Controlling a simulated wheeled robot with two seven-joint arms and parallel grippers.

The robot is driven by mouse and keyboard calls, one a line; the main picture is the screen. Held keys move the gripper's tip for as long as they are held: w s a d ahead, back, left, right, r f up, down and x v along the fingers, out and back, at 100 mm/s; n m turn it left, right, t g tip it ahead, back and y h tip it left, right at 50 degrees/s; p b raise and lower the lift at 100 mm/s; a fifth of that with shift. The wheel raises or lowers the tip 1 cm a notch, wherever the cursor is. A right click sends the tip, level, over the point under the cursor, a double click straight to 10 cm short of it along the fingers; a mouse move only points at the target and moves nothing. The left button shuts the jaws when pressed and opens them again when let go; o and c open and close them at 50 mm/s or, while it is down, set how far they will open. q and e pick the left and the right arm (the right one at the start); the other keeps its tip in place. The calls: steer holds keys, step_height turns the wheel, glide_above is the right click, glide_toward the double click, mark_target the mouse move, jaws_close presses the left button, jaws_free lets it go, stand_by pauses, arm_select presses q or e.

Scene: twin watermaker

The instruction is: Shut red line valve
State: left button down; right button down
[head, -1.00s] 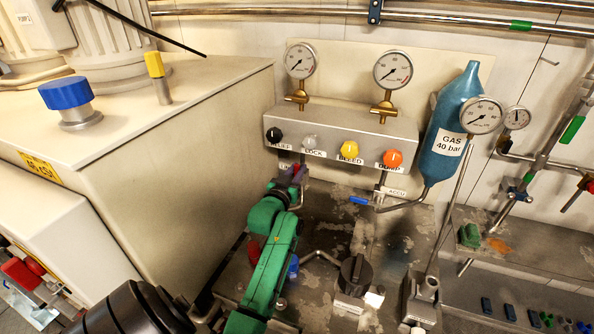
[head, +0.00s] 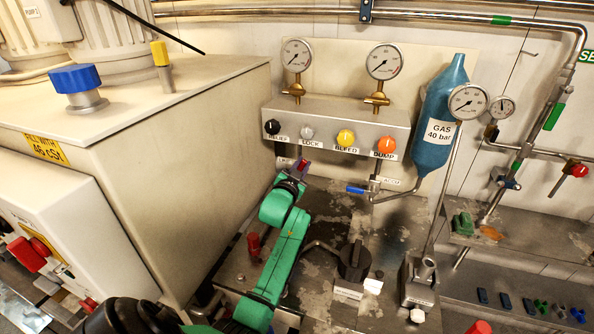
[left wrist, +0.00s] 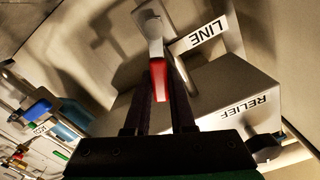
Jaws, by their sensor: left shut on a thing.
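The red line valve's lever (left wrist: 157,80) shows in the left wrist view, between my two dark fingers. It hangs from a pale metal stem beside a LINE label (left wrist: 207,34). In the head view a bit of the red lever (head: 303,165) shows under the left end of the valve block. My left gripper (head: 298,174) is at the end of the green arm there and is shut on the lever. Its fingers (left wrist: 155,95) run along both sides of it. The gripper hides part of the lever and pipe in the head view. My right gripper is not in view.
The valve block (head: 335,122) with RELIEF, LOCK, BLEED and DUMP knobs is just above my gripper. A blue-handled valve (head: 356,189) and blue gas bottle (head: 437,120) are to the right. Another red handle (head: 253,244) and a black knob (head: 354,258) stand below. The large cabinet (head: 175,165) is left.

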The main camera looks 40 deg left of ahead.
arm_select(q)
steer(key=w+d+f+m+b, duration=0.1)
steer(key=d+f+m+b, duration=0.2)
steer(key=m, duration=0.9)
steer(key=shift+f+m+b, duration=0.3)
steer(key=shift+f+b, duration=0.9)
steer(key=shift+b, duration=0.65)
steer(key=shift+d, duration=0.1)
steer(key=c, duration=0.8)
jaws_free()
steer(key=shift+o, duration=0.2)
